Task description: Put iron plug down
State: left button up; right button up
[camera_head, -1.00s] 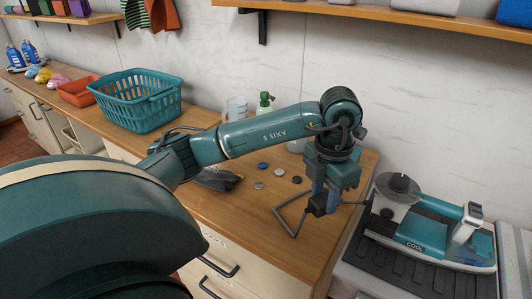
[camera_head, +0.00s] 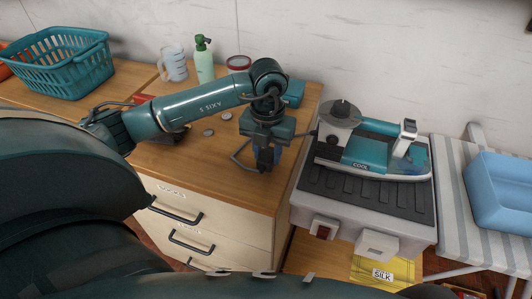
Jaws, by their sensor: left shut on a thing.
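My left gripper (camera_head: 265,152) points down over the right end of the wooden counter (camera_head: 205,157). It is shut on a small dark object that looks like the iron plug (camera_head: 264,161), mostly hidden by the jaws. A thin dark cord runs from there toward the iron. The teal and grey iron (camera_head: 385,153), marked COOL, rests on a dark ribbed pad on a grey unit (camera_head: 350,215) right of the counter. I cannot tell whether the plug touches the counter. My right gripper is out of view.
A teal basket (camera_head: 62,68), a clear jug (camera_head: 173,62), a green spray bottle (camera_head: 204,62) and a red-rimmed jar (camera_head: 238,64) stand at the back. Small discs (camera_head: 208,132) lie left of the gripper. A striped board (camera_head: 452,185) with a blue tub (camera_head: 503,190) is at right.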

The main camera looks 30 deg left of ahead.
aim_at(267, 154)
pick_arm(q)
jog(key=shift+f, duration=0.95)
jog(key=o, duration=1)
jog(key=shift+f, duration=0.15)
notch_tip(267, 154, up, 12)
jog(key=b, duration=0.1)
jog(key=shift+r, duration=0.2)
